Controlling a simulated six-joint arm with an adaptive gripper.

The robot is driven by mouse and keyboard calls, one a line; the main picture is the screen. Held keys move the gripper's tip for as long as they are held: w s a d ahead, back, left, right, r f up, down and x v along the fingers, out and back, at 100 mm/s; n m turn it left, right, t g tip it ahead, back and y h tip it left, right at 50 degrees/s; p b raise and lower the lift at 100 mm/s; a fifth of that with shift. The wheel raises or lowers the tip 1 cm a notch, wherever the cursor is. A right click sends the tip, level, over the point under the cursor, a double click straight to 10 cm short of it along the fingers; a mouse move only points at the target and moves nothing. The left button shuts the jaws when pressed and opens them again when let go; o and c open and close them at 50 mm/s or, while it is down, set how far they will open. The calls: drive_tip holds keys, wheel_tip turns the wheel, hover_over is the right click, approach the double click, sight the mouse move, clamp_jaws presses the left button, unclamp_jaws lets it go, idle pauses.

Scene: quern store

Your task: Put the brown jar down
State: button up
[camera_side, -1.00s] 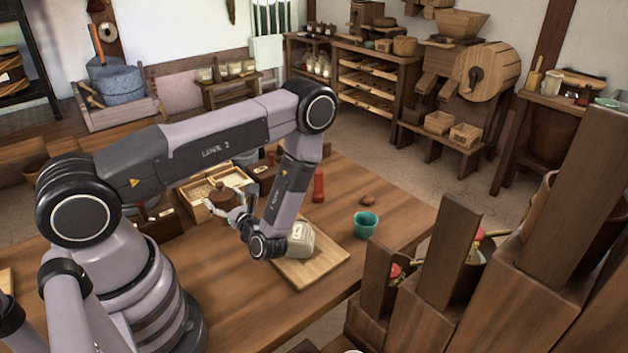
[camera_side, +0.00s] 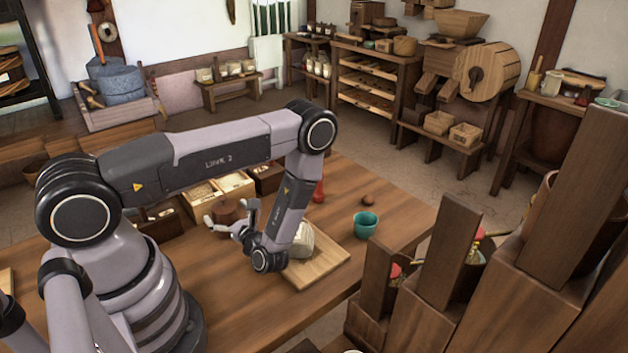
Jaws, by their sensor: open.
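The brown jar (camera_side: 225,208) stands on the wooden table (camera_side: 215,285), in front of the open boxes. It looks upright; its lower part is partly hidden by my gripper. My gripper (camera_side: 231,213) is open, with one light finger at the jar's near left side and the other at its right. I cannot tell whether the fingers still touch the jar.
A pale sack (camera_side: 302,240) sits on a wooden board (camera_side: 325,262) behind my wrist. A teal cup (camera_side: 365,224), a red shaker (camera_side: 318,192) and a small brown lump (camera_side: 368,200) stand beyond. Boxes of grain (camera_side: 236,184) lie behind the jar. Tall wooden posts (camera_side: 446,245) rise at right.

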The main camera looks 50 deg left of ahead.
drive_tip(key=d, duration=1.1)
drive_tip(key=shift+d+r, duration=0.1)
drive_tip(key=shift+d, duration=0.25)
drive_tip(key=shift+w+d+r, duration=0.15)
drive_tip(key=shift+d+r, duration=0.05)
drive_tip(key=shift+r, duration=0.05)
wheel_tip(320, 180, up, 20)
drive_tip(key=s+d+n+g+h, duration=0.15)
drive_tip(key=n+g+h, duration=0.35)
drive_tip(key=n+h, duration=0.6)
drive_tip(key=s+d+r+n+t+h, duration=0.2)
drive_tip(key=s+r+n+t+h, duration=0.1)
drive_tip(key=r, duration=0.4)
drive_tip(key=s+d+r+n+t+h, duration=0.2)
drive_tip(key=s+r+n+t+h, duration=0.2)
drive_tip(key=s+r+t, duration=0.2)
wheel_tip(320, 180, up, 3)
drive_tip(key=shift+s+d+f+t, duration=0.2)
drive_tip(key=shift+s+d+t, duration=0.1)
drive_tip(key=shift+t, duration=0.5)
